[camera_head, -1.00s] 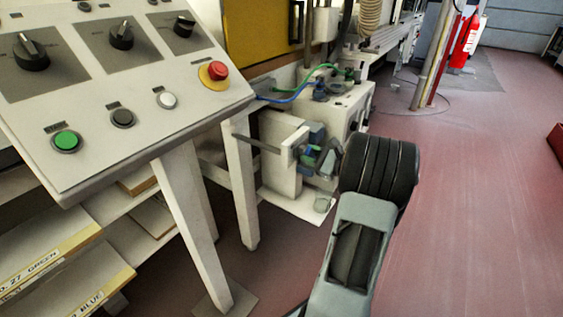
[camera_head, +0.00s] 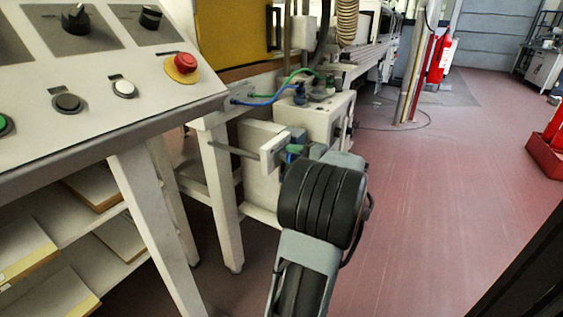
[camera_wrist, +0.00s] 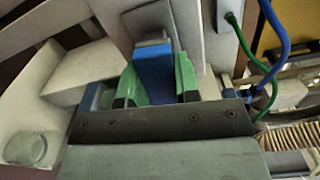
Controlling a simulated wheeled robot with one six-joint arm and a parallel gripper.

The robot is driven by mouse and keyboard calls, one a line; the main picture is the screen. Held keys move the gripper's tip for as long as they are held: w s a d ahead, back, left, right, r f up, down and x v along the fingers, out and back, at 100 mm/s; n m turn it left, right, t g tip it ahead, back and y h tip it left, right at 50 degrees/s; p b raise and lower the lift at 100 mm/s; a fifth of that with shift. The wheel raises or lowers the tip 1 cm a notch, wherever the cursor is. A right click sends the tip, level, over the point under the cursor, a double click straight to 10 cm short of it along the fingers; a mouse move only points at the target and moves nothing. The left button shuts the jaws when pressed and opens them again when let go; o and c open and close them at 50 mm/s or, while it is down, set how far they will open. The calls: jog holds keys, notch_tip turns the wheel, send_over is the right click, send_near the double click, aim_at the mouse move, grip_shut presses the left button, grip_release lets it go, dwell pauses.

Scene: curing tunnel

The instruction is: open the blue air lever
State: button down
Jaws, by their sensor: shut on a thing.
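The blue air lever (camera_wrist: 154,76) stands in the middle of the wrist view, between the two green-tipped fingers of my gripper (camera_wrist: 158,88). The fingers are shut on it, one on each side. A grey piece caps its upper end. In the head view my gripper (camera_head: 294,150) shows only as a small green patch beside a white bracket. My own dark wrist hides most of it and the lever there.
A white control panel (camera_head: 110,110) with knobs and a red button fills the left. A blue hose (camera_wrist: 278,40) and a green hose (camera_wrist: 243,42) run close to the right of my gripper. Open red floor (camera_head: 430,210) lies to the right.

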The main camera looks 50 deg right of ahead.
jog(key=shift+r+n, duration=0.2)
jog(key=shift+n, duration=0.5)
jog(key=shift+r+b, duration=0.1)
jog(key=shift+b, duration=0.2)
jog(key=c, duration=0.8)
grip_release()
jog(key=shift+c, duration=0.2)
jog(key=s+d+p, duration=0.1)
jog(key=s+p, duration=0.3)
jog(key=s, duration=0.9)
jog(key=shift+s+d, duration=0.25)
jog(key=shift+s, duration=0.15)
